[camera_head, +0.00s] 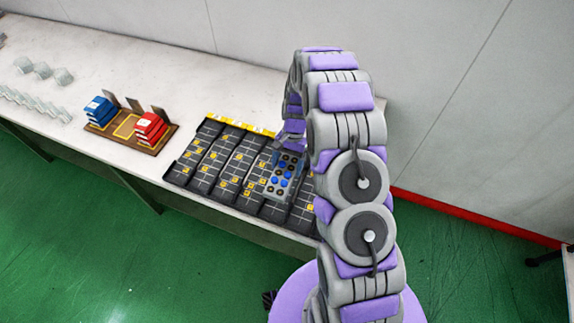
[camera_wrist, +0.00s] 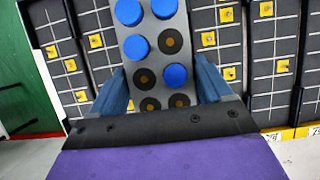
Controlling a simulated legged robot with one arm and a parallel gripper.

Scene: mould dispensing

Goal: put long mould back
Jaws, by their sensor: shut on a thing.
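The long mould (camera_head: 284,176) is a grey block with two rows of round places, some filled with blue discs and some showing dark rings. In the wrist view the long mould (camera_wrist: 154,42) lies lengthwise between the two blue fingers of my gripper (camera_wrist: 165,82), which is shut on its sides. In the head view my gripper (camera_head: 290,145) is at the mould's far end, partly hidden by my arm. The mould is over the right part of the black gridded rack (camera_head: 207,160). I cannot tell whether it touches the rack.
The rack has several dark lanes with yellow markers and a yellow label strip (camera_head: 241,125) at its back. A brown tray (camera_head: 127,124) left of it holds blue boxes (camera_head: 100,109) and red boxes (camera_head: 151,126). Clear pieces (camera_head: 42,70) stand at the far left. A wall closes the back.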

